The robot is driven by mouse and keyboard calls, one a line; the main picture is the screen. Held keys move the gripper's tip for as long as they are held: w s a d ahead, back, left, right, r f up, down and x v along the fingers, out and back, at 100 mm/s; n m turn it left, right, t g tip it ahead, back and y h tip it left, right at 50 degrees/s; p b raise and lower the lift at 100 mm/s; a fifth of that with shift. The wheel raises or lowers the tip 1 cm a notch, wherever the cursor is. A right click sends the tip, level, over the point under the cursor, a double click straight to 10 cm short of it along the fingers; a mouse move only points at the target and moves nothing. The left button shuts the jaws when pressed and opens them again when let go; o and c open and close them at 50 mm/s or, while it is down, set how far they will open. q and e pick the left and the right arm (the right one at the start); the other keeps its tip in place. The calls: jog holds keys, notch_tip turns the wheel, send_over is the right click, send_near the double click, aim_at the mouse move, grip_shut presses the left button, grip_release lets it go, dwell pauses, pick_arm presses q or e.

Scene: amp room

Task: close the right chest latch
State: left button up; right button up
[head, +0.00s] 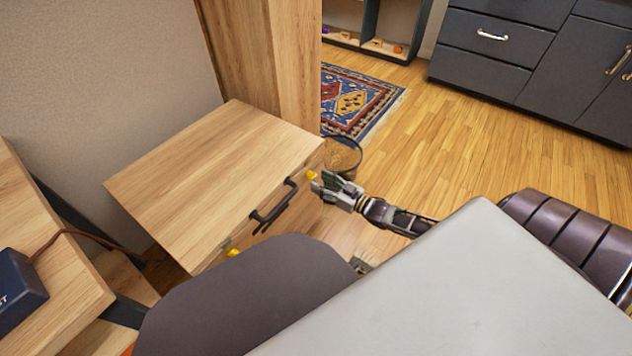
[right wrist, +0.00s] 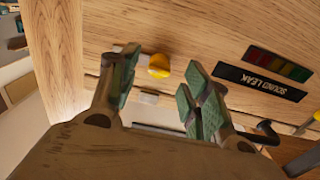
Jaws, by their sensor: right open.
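The wooden chest (head: 215,165) stands at the left with its lid down and a dark handle (head: 273,203) on its front. The right latch has a yellow knob (head: 311,175) near the chest's right front corner. In the right wrist view, the yellow knob (right wrist: 159,66) appears between the fingers, with a small metal piece (right wrist: 149,97) below it. My right gripper (head: 322,184) is open at this latch, and it also shows in the right wrist view (right wrist: 160,82). I cannot tell whether a finger touches the knob. The other yellow latch (head: 233,252) is partly hidden. My left gripper is not in view.
A wooden cabinet side (head: 265,60) rises behind the chest. A round wire basket (head: 342,155) stands just beyond the right gripper. A patterned rug (head: 355,100) lies behind. A desk (head: 50,270) with a dark box is at left. The floor at right is clear.

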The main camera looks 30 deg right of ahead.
aim_at(311, 175)
jog(key=shift+b+x, duration=0.4)
jog(key=shift+x, duration=0.7)
jog(key=shift+w+a, duration=0.15)
jog(key=shift+w, duration=0.15)
jog(key=shift+c, duration=1)
jog(key=c, duration=0.8)
jog(key=shift+c, duration=0.2)
